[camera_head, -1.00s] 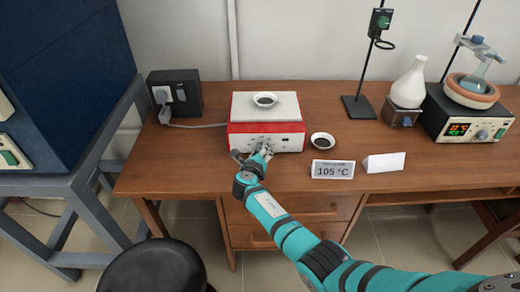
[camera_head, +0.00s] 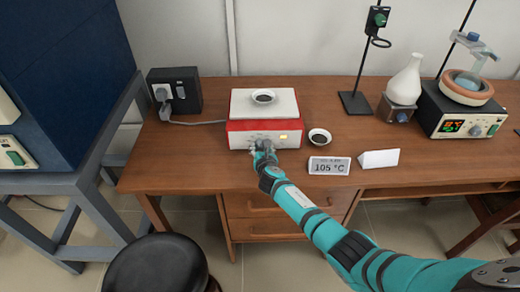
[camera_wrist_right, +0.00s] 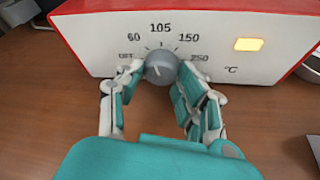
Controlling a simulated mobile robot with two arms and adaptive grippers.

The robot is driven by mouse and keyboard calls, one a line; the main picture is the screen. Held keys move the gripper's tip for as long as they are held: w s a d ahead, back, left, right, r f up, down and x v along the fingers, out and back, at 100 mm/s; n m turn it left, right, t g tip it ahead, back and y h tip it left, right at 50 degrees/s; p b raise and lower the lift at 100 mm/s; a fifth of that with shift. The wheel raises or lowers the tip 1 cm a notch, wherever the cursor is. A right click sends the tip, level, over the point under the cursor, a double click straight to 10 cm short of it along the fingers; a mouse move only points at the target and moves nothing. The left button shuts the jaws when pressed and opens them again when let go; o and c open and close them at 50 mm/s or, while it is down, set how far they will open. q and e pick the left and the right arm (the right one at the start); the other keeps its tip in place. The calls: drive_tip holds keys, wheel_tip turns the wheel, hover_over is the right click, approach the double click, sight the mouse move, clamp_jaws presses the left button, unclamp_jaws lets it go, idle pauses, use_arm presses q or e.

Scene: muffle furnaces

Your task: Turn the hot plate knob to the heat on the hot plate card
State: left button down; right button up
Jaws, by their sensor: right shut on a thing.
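The red and white hot plate (camera_head: 246,132) stands on the desk with a small dish on its top. Its front has a grey knob (camera_wrist_right: 161,69) under a dial marked OFF, 60, 105, 150 and 250 °C. A pale mark on the knob seems to point to the upper left; I cannot tell the exact setting. An orange lamp (camera_wrist_right: 248,44) is lit on the front. My right gripper (camera_head: 262,147) is shut on the knob, with fingers on both sides in the right wrist view (camera_wrist_right: 160,80). The hot plate card (camera_head: 329,166) reads 105 °C. The left gripper is not in view.
A small dish (camera_head: 319,137) sits right of the hot plate. A blank white folded card (camera_head: 378,159) stands beside the hot plate card. A flask (camera_head: 405,82), a stand and a heating bath are farther right. A black socket box (camera_head: 175,94) is at left.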

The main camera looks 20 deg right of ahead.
drive_tip(key=shift+d+f+m+t+y+b, duration=0.15)
drive_tip(key=shift+m+t+y+b, duration=0.15)
drive_tip(key=shift+m+y+b, duration=0.35)
drive_tip(key=shift+m, duration=0.35)
drive_tip(key=o, duration=1.1)
drive_tip(key=shift+o, duration=0.2)
